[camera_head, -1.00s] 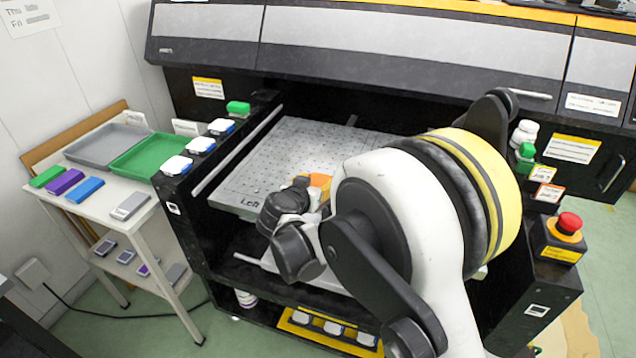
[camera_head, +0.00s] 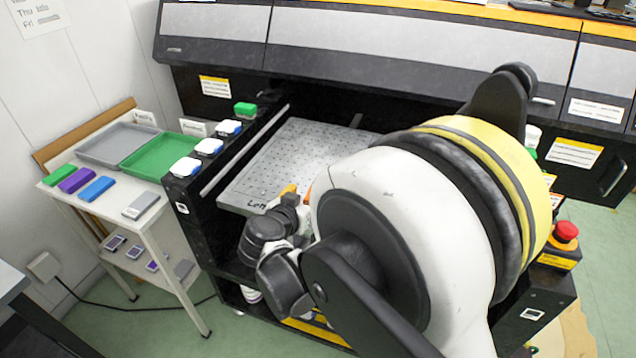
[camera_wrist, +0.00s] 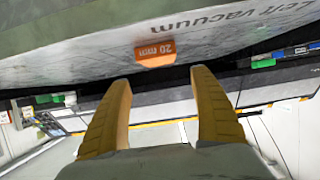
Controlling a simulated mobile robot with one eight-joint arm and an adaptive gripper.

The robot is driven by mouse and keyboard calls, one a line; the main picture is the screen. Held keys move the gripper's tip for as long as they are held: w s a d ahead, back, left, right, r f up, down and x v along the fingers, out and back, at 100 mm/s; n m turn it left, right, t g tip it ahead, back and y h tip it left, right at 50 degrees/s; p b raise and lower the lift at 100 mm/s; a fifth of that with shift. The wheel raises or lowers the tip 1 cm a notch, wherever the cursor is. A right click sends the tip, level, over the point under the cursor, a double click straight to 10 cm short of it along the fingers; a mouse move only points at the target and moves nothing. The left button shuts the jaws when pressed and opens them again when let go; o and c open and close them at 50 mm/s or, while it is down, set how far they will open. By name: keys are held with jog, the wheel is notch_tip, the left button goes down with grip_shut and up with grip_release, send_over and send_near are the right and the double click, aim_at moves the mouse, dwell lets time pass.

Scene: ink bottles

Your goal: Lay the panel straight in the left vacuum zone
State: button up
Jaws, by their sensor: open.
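The grey perforated vacuum bed (camera_head: 300,150) lies in the machine's open bay, with part of its "Left" lettering showing. My arm covers its front right. The wrist view shows upside-down "Left vacuum" lettering on the bed (camera_wrist: 225,25). An orange piece marked "20 mm" (camera_wrist: 155,53) is at the bed's edge, ahead of my fingers. My gripper (camera_wrist: 160,82) is open and empty, its two yellow fingers apart and not touching the orange piece. In the head view my arm largely hides the gripper. I cannot make out a separate panel in either view.
A side table with a grey tray (camera_head: 118,136), a green tray (camera_head: 160,148) and small coloured blocks stands left. White-topped blocks (camera_head: 185,167) line the bay's left wall. A red stop button (camera_head: 566,231) is at the right. Floor between table and machine is clear.

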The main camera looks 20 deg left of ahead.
jog(key=shift+v, duration=1.2)
jog(key=s+d+r+g, duration=0.1)
jog(key=d+r+g, duration=0.15)
jog(key=d, duration=0.65)
jog(key=s+d+r+g+h, duration=0.1)
jog(key=d+r, duration=0.2)
jog(key=d, duration=0.6)
jog(key=s+d+r+g, duration=0.1)
jog(key=d+r, duration=0.2)
jog(key=d, duration=0.5)
jog(key=s+d+g+y, duration=0.1)
jog(key=s+d+y, duration=0.1)
jog(key=s+d, duration=1)
jog(key=s, duration=0.5)
jog(key=shift+d+r+n+g, duration=0.3)
jog(key=shift+r+n+g, duration=0.05)
jog(key=shift+n, duration=0.05)
